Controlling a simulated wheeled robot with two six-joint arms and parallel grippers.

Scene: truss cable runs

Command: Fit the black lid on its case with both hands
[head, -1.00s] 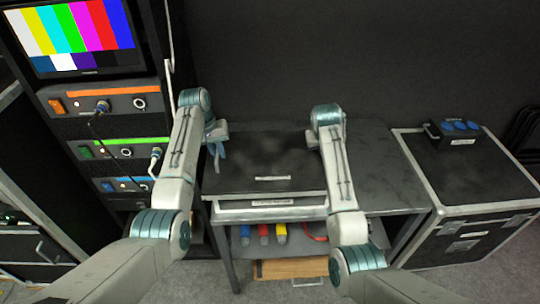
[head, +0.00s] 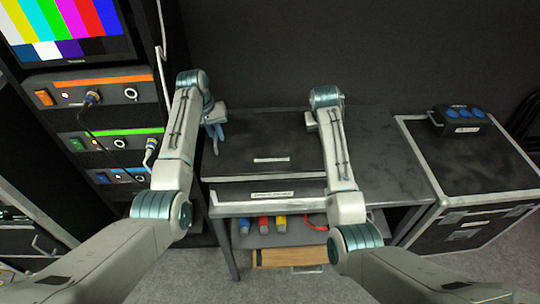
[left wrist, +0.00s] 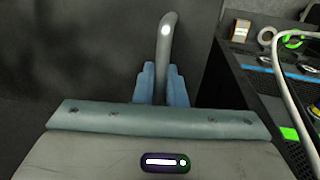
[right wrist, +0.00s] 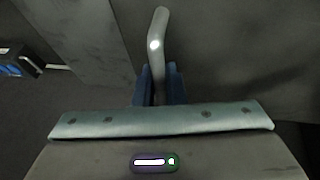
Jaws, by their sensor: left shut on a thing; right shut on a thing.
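The black lid (head: 255,140) is a wide flat panel with a pale label, above and behind the front of its case (head: 235,198) on the bench. A dark strip of the case with its own label shows in front of the lid's front edge. My left gripper (head: 216,130) is shut on a grey bent handle (left wrist: 166,50) at the lid's left side. My right gripper (right wrist: 158,85) is shut on a similar handle (right wrist: 154,50) at the lid's right side. My right arm hides part of that side. How far the lid stands above the case is hard to tell.
The grey bench (head: 385,165) is clear on the right. A flight case (head: 465,165) beside it bears a black box with blue sockets (head: 460,120). An equipment rack (head: 105,115) with cables stands close on the left. A wooden box (head: 285,258) lies below the bench.

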